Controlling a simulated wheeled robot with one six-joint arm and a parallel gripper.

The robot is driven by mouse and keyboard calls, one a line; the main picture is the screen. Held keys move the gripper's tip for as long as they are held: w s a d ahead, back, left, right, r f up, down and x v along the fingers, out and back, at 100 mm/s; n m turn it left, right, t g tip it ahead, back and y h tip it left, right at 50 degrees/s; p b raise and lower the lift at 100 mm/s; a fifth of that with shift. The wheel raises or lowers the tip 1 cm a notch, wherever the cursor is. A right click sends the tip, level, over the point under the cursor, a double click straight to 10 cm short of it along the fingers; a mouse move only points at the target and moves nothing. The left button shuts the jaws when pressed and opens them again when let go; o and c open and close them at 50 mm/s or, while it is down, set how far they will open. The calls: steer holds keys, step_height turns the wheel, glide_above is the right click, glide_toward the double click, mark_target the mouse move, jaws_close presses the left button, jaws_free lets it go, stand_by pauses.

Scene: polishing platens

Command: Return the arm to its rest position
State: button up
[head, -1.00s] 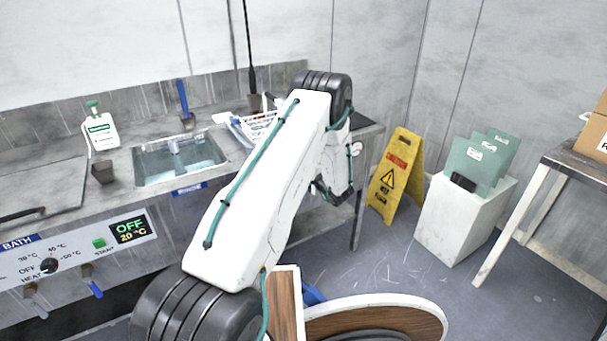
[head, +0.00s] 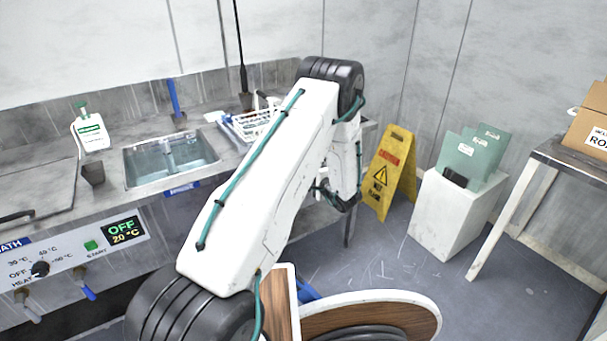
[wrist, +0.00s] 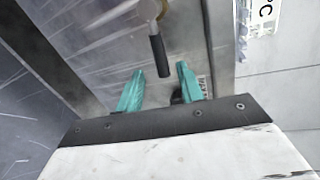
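My arm (head: 262,185) reaches up and away across the head view, bends at a dark elbow joint, and its far part hangs down in front of the sink counter's right end. My gripper is hard to make out there. In the wrist view my gripper (wrist: 160,69) shows two teal fingers standing apart with nothing held between them. A dark-handled valve (wrist: 158,52) lies beyond the fingertips, and I see no contact with it.
A water-filled basin (head: 170,160) and a white rack (head: 250,124) are on the counter left of the arm. A yellow floor sign (head: 391,172), a white pedestal (head: 450,215) with green folders, and a table (head: 560,158) with a carton stand right. Floor between is open.

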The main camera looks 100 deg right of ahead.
steer(key=shift+s+a+r, duration=0.1)
steer(key=shift+s+a, duration=0.05)
steer(key=shift+a, duration=0.2)
stand_by(0.4)
